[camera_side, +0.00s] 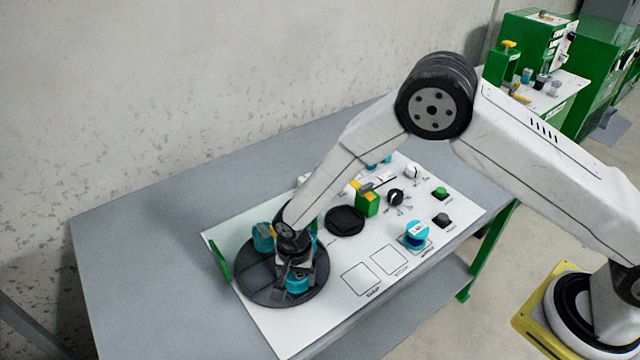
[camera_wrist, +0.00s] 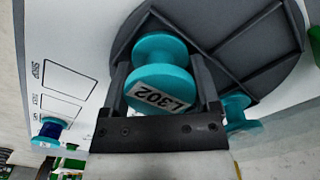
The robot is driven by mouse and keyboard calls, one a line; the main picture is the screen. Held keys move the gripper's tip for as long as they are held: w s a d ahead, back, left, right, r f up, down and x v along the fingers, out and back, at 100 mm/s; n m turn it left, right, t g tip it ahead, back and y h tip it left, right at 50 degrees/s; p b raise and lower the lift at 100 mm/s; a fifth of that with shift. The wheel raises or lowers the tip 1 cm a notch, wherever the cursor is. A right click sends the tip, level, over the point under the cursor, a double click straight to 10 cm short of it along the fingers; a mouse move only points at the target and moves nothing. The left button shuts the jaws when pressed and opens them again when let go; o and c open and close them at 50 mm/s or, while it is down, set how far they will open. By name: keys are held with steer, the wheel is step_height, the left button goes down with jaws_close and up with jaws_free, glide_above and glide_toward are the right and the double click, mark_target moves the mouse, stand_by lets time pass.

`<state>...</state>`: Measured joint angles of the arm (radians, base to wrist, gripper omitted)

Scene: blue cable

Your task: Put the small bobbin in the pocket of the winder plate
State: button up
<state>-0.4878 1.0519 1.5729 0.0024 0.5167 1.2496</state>
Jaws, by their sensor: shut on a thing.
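The winder plate, seen as a dark round disc with raised dividers (camera_side: 252,286), lies at the front left of the white panel; it fills the top of the wrist view (camera_wrist: 268,48). My gripper (camera_side: 299,272) is low over its near right part, pointing down. It is shut on a teal bobbin (camera_side: 296,284), whose flange carries the label "L302" in the wrist view (camera_wrist: 160,82). I cannot tell whether this bobbin touches the plate. A second teal bobbin (camera_side: 263,238) stands at the far side of the plate, also in the wrist view (camera_wrist: 240,113), partly hidden.
A teal bobbin with dark blue winding (camera_side: 416,234) stands on the panel beside empty marked squares (camera_side: 361,279). A black round part (camera_side: 345,220), a green block (camera_side: 368,203) and knobs (camera_side: 396,197) stand behind. A green upright piece (camera_side: 219,262) edges the plate's left.

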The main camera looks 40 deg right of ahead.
steer(key=shift+r, duration=0.15)
steer(key=shift+r, duration=0.9)
steer(key=s+d+r, duration=0.2)
steer(key=s+r, duration=0.3)
steer(key=s, duration=0.1)
steer(key=s+d+r, duration=0.3)
steer(key=s+r, duration=0.3)
steer(key=s, duration=0.1)
steer(key=shift+d, duration=0.25)
steer(key=shift+w, duration=0.15)
steer(key=w+d, duration=0.3)
steer(key=d, duration=0.5)
steer(key=w+d, duration=0.4)
steer(key=d, duration=0.3)
steer(key=shift+w+d, duration=0.3)
steer(key=shift+d, duration=0.05)
